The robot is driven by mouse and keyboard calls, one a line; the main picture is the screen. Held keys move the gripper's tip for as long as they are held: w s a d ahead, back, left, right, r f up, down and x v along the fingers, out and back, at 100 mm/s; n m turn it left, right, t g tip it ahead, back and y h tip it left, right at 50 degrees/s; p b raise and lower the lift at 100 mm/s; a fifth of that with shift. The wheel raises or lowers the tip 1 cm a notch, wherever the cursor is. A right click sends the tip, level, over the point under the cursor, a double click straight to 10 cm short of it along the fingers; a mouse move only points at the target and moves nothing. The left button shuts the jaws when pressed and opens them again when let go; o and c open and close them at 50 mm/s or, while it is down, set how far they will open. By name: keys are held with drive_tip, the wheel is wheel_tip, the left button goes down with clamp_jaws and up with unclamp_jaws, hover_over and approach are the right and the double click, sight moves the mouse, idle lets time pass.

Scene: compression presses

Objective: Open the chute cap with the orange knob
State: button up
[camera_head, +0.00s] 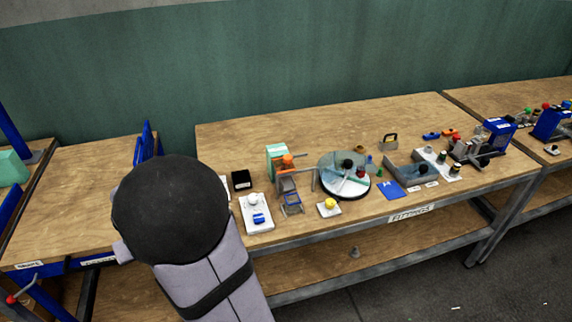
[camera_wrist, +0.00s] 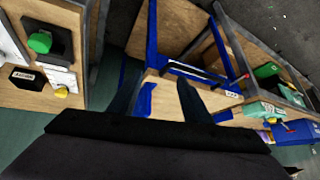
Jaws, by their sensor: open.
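The orange knob (camera_head: 288,158) sits on top of a small grey chute (camera_head: 287,182) near the left part of the middle bench in the head view. A teal block (camera_head: 277,152) stands right behind it. The cap under the knob is too small to tell apart clearly, and I do not see the orange knob in the wrist view. My gripper (camera_wrist: 155,73) shows two dark fingers spread apart with nothing between them. It is well away from the chute; in the head view my arm hides it.
Right of the chute stand a round glass-topped disc (camera_head: 326,188) and a yellow button (camera_head: 330,204). A black box (camera_head: 241,179) and a white plate with a blue part (camera_head: 257,212) lie left of it. The left bench (camera_head: 75,195) carries blue frames (camera_head: 147,143).

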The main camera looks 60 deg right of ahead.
sight(285, 159)
drive_tip(key=d+m+h+b, duration=0.4)
drive_tip(key=d+m+h, duration=0.4)
drive_tip(key=d, duration=1.8)
drive_tip(key=s+d+r+m+g+h+b, duration=0.25)
drive_tip(key=s+d+m+g+h, duration=0.4)
drive_tip(key=s+d, duration=0.8)
drive_tip(key=shift+n+g+h, duration=0.25)
drive_tip(key=shift+n+h, duration=0.5)
drive_tip(key=shift+n, duration=0.1)
drive_tip(key=shift+d+f+p, duration=0.2)
drive_tip(key=shift+d+p, duration=0.05)
drive_tip(key=shift+d, duration=1.45)
drive_tip(key=shift+d+f+p, duration=0.15)
drive_tip(key=shift+d+p, duration=0.05)
drive_tip(key=shift+d, duration=1.5)
